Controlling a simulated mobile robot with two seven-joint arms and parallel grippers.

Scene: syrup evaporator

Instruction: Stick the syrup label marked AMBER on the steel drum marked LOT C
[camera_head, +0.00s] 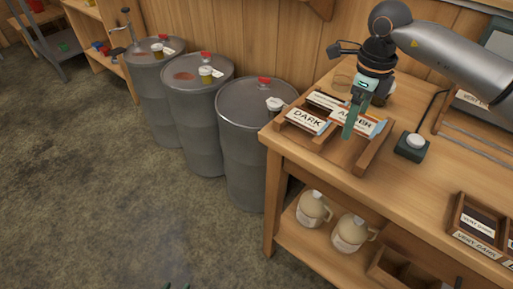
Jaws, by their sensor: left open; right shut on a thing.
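The AMBER label (372,127) is a white card in a wooden label rack (347,158) on the bench, beside the DARK label (306,120). My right gripper (350,130) points down over the rack, its green fingers shut on the AMBER label and covering part of its word. The label still appears to be in the rack. Three grey steel drums stand left of the bench: a far one (158,108), a middle one (195,130) and a near one (250,155). I cannot read any LOT marking on them.
The drums carry red caps, small jars and white tags on their lids. A black box with a white button (412,146) sits right of the rack. Jugs (350,232) stand on the bench's lower shelf. A small wooden tray (482,226) is at right. The floor left is clear.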

